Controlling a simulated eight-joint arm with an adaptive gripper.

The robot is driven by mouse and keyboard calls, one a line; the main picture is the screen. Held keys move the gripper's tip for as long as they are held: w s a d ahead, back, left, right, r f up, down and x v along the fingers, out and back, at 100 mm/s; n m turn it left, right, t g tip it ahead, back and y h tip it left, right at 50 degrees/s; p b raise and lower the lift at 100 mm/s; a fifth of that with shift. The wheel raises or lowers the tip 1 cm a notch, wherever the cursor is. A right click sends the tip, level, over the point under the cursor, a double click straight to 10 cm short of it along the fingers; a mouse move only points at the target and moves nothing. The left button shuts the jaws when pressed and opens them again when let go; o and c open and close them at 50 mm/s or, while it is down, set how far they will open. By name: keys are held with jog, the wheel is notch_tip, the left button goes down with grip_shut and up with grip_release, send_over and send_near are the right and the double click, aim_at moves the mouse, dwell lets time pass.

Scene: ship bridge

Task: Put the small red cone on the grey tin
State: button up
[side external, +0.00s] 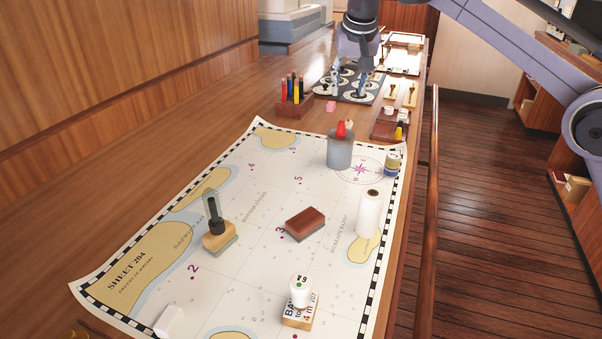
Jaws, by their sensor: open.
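The small red cone (341,129) shows at the top of the grey tin (340,153) and looks upright, resting on its top. The tin stands on the far part of the chart, near the compass rose. My gripper (349,82) is open and empty, with its fingers pointing down. It is beyond and above the tin in the picture, over the dark panel with round dials, and is apart from the cone and the tin.
The chart (255,215) also carries a white cylinder (369,213), a brown block (305,224), a stamp-like piece (219,230), a stacked white piece (299,292) and a small blue-banded tin (392,164). A pen holder (292,94) stands behind. A rail (431,210) runs along the right edge.

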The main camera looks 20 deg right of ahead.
jog(key=s+d+f+n+t+y, duration=0.1)
jog(key=s+d, duration=0.2)
jog(key=s, duration=0.5)
jog(key=s+d+f+n, duration=0.1)
jog(key=s+d, duration=0.2)
jog(key=s, duration=0.5)
jog(key=s+d+f+n+t, duration=0.2)
jog(key=s+f, duration=1.3)
jog(key=s, duration=0.1)
jog(key=shift+s+d+y, duration=0.2)
jog(key=shift+s+y, duration=0.2)
